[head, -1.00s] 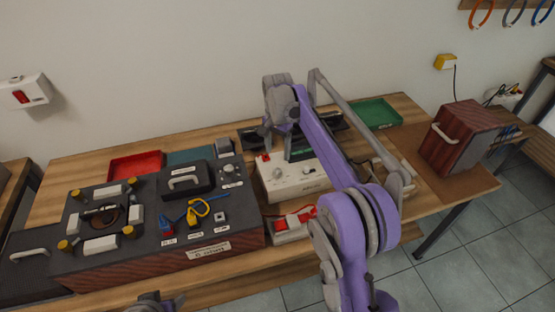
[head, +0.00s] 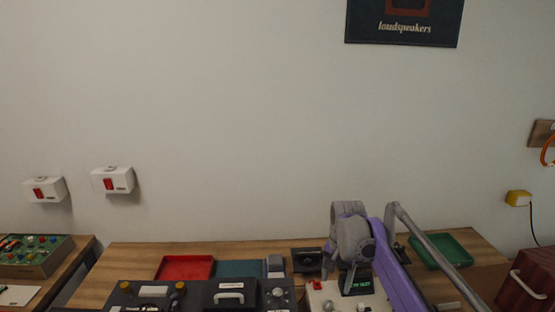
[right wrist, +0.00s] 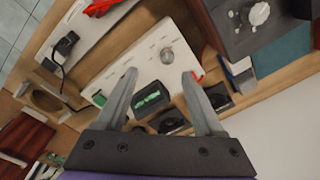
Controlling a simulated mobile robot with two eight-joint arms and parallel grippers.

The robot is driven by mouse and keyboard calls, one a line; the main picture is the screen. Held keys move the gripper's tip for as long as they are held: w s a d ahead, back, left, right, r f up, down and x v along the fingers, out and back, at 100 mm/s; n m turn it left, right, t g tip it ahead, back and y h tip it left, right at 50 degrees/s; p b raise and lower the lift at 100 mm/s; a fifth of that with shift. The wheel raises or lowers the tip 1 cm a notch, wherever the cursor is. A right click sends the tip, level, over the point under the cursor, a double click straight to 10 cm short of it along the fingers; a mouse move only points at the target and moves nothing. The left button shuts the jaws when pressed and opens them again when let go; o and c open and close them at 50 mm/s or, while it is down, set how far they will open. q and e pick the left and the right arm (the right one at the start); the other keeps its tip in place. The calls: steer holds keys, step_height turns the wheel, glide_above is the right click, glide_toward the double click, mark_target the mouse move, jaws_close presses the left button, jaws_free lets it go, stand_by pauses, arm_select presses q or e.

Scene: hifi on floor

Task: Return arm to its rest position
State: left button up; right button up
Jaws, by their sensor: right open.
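My right arm comes in from the lower right in the head view. My right gripper (head: 347,284) hangs over the white box (head: 322,295) near the back of the bench. In the right wrist view its two fingers (right wrist: 160,76) are spread wide. A small dark device with a green display (right wrist: 152,98) shows between and beyond the fingers, and nothing is clearly gripped. The white box with a grey knob (right wrist: 145,66) lies beyond the fingertips. I cannot tell whether a finger touches the device. My left gripper is in neither view.
A red tray (head: 185,268), a blue-grey mat (head: 238,268) and a green tray (head: 441,250) lie along the back of the bench. A dark unit with a handle (head: 230,297) stands left of the white box.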

steer(key=s+n+t, duration=0.2)
steer(key=s+n, duration=0.2)
steer(key=s, duration=1.2)
steer(key=s+f+n+t, duration=0.1)
steer(key=s+f, duration=0.3)
steer(key=s, duration=0.4)
steer(key=s+f+n+t, duration=0.1)
steer(key=s+f+n, duration=0.2)
steer(key=s, duration=0.5)
steer(key=shift+s+f+t, duration=0.15)
steer(key=shift+f+t, duration=0.15)
steer(key=shift+f, duration=0.4)
